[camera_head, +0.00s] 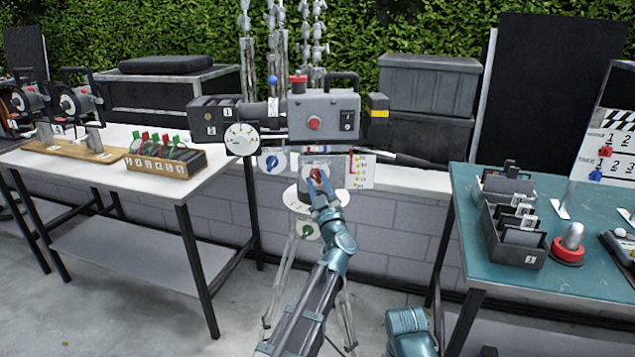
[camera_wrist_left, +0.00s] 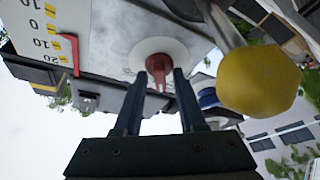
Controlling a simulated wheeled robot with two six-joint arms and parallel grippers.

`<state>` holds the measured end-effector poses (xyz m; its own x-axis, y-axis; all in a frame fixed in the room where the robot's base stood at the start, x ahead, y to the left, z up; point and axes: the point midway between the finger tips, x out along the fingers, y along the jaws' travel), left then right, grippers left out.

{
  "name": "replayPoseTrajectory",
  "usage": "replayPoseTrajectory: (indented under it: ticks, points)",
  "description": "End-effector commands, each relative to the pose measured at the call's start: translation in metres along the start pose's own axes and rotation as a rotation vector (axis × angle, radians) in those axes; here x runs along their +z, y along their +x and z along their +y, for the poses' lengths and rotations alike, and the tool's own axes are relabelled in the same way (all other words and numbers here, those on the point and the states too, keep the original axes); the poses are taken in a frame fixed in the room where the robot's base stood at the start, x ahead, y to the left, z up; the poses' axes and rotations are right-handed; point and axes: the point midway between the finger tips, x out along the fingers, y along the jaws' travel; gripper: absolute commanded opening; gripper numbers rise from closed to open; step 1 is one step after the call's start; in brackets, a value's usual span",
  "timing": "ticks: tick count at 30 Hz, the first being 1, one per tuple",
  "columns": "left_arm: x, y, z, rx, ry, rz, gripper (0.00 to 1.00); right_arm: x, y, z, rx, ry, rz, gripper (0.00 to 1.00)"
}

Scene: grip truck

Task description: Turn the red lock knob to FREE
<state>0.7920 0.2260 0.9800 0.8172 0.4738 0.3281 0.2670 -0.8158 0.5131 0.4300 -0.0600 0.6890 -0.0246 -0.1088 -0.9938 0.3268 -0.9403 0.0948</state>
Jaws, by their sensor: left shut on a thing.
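The red lock knob (camera_head: 317,173) is on the front of the tripod head under the camera (camera_head: 345,105). In the left wrist view the knob (camera_wrist_left: 159,64) stands out from a round white disc (camera_wrist_left: 178,50). My left gripper (camera_head: 319,184) is shut on the knob. In the left wrist view its two dark fingers (camera_wrist_left: 157,80) lie on either side of the knob. The lettering around the knob is too small to read, and the gripper partly covers it. My right gripper is out of view.
A blue knob (camera_head: 271,161) and a scale plate (camera_head: 361,170) flank the red knob. A yellow knob (camera_wrist_left: 258,80) is close to my fingers in the left wrist view. A white table (camera_head: 100,195) stands left, a teal table (camera_head: 500,275) right.

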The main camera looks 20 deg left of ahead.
Motion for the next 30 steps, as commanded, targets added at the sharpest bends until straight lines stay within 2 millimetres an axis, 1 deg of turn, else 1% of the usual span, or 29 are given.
replayPoseTrajectory:
  ticks: [8, 9, 10, 17, 20, 23, 26, 30]
  points:
    - [0.000, 0.000, 0.000, -0.001, 0.000, 0.002, 0.00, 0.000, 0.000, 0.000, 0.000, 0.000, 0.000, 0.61]
    - [0.000, 0.000, 0.000, -0.001, 0.000, 0.002, 0.42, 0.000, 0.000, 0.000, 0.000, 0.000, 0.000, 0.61]
    - [0.000, 0.000, 0.000, -0.001, 0.000, 0.002, 0.47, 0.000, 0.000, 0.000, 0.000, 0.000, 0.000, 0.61]
    - [0.000, 0.000, 0.000, 0.000, 0.000, 0.001, 0.47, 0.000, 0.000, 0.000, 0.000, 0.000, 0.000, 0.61]
    - [0.000, -0.005, -0.001, 0.000, 0.000, 0.000, 0.47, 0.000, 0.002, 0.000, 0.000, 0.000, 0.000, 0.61]
    - [0.001, -0.018, -0.001, 0.002, 0.000, 0.000, 0.47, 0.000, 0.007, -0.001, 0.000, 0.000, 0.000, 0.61]
    - [0.001, -0.038, -0.003, 0.002, 0.000, 0.000, 0.47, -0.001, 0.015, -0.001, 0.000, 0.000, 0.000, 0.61]
    - [0.001, -0.071, -0.003, 0.002, -0.001, 0.000, 0.47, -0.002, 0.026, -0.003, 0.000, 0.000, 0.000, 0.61]
